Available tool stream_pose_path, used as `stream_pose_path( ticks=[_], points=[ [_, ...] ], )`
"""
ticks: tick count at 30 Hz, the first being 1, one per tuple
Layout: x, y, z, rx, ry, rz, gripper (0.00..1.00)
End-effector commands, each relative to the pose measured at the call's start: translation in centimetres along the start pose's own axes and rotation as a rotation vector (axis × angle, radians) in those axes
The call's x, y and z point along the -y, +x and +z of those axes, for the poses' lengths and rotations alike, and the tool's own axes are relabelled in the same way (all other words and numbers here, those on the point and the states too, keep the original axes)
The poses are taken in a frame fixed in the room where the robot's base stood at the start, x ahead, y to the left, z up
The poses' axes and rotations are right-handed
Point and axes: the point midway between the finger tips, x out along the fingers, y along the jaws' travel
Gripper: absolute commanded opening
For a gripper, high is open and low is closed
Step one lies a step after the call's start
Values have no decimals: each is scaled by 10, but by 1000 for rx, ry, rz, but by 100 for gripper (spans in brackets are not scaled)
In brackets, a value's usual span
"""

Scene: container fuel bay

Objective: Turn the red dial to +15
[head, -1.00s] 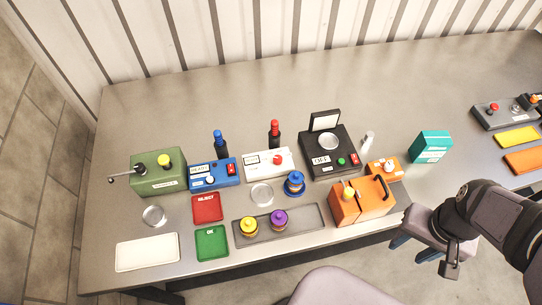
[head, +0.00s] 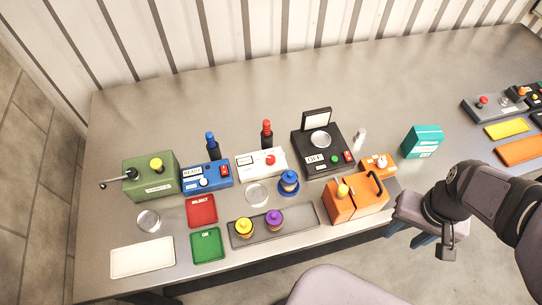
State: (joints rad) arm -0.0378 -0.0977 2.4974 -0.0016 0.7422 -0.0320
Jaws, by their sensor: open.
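A red round knob (head: 270,159) sits on top of a white box (head: 250,172) near the middle of the bench. Another red knob (head: 482,101) is on a grey box (head: 478,112) at the far right. I cannot tell from their marks which one is the dial, and no scale is readable. My gripper (head: 408,235) is open and empty at the bench's front edge, right of the orange can. Its blue fingers point down and to the lower left, well away from both knobs.
An orange can (head: 354,206) with a black handle and a small orange box (head: 376,171) stand left of my gripper. A black box (head: 317,170) with raised lid, a teal box (head: 422,142) and bottles stand behind. Bare bench (head: 235,95) lies along the back.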

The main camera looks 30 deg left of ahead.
Motion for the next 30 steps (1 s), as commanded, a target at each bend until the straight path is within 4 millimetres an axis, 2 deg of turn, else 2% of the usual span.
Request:
stream_pose_path(
  ticks=[5,8,12,15,19,24,27,30],
  points=[
    [31,2,-49,0,-200,0,41],
    [62,4,-82,0,-356,0,41],
    [119,8,-123,1,-591,0,41],
    [166,14,-143,2,-760,0,41],
    [231,24,-158,3,-977,0,41],
    [311,38,-158,3,-1231,0,41],
    [346,46,-151,3,-1345,0,41],
    [371,50,-145,1,-1427,0,41]
  ],
)
